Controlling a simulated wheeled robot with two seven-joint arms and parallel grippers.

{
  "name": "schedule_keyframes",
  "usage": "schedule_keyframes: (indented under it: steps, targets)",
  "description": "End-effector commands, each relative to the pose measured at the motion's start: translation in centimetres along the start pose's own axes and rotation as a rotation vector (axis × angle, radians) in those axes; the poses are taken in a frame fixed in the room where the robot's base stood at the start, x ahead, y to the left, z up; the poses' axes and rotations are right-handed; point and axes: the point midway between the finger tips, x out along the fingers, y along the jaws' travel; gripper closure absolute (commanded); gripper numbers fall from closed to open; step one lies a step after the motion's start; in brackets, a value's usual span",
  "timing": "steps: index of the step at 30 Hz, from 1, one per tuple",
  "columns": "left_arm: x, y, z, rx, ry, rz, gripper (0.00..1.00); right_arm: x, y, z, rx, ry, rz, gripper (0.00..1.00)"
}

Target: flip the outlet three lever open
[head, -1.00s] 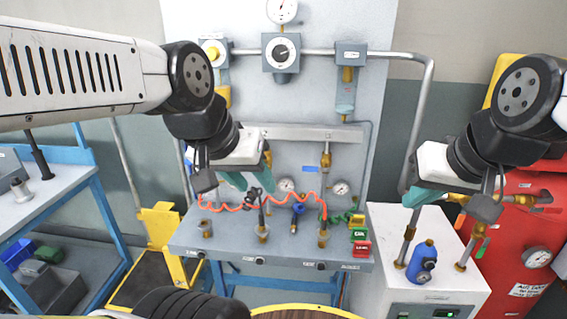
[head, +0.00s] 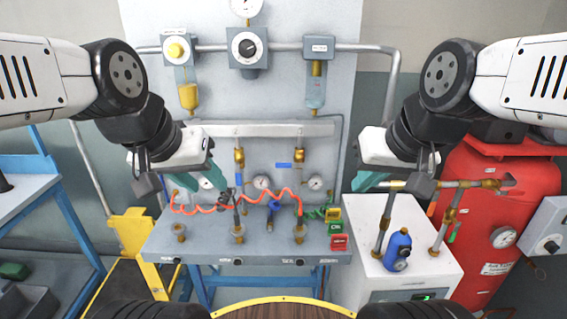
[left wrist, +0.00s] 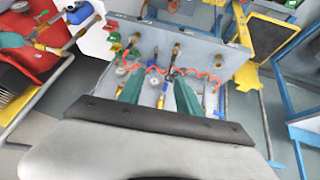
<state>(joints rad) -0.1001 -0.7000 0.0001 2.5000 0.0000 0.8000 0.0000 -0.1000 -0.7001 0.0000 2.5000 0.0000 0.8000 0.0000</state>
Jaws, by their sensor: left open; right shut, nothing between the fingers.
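The outlet three valve seems to be the brass valve (head: 298,157) on the right drop of the grey manifold in the head view. A small blue strip (head: 283,165), perhaps its lever, lies level at its left; I cannot be sure. My left gripper (head: 212,184) is open and empty, in front of the left part of the panel and apart from that valve. Its teal fingers also show in the left wrist view (left wrist: 160,95), spread above the bench. My right gripper (head: 372,181) is shut and empty, to the right of the valve, above the white box.
A coiled orange hose (head: 255,196) hangs over the bench (head: 215,249). Brass outlets stand along it. A white box (head: 438,282) with a blue bottle (head: 398,250) and pipes stands at the right, before a red tank (head: 483,213). A yellow stand (head: 133,235) is at the left.

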Motion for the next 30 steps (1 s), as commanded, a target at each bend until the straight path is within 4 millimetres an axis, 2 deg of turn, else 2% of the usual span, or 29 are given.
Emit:
schedule_keyframes:
  steps: [1,6,11,17,24,30]
  targets:
    - [0.0,0.0,0.0,0.0,0.0,0.0,0.67,0.0,0.0,0.0,0.0,0.0,0.0,1.0]
    - [0.0,0.2,-1.3,0.0,-0.015,-0.001,1.0,0.0,0.0,0.0,0.0,0.0,0.0,1.0]
    - [0.3,0.9,-5.1,0.0,-0.061,-0.01,1.0,0.0,0.0,0.0,0.0,0.0,0.0,1.0]
    - [2.1,2.7,-11.5,-0.003,-0.133,-0.039,1.0,0.0,0.0,0.0,0.0,0.0,0.0,1.0]
    - [6.1,6.0,-18.3,-0.01,-0.203,-0.094,1.0,0.0,0.0,0.0,0.0,0.0,0.0,1.0]
    - [10.0,9.1,-22.2,-0.017,-0.242,-0.145,1.0,0.0,0.0,0.0,0.0,0.0,0.0,1.0]
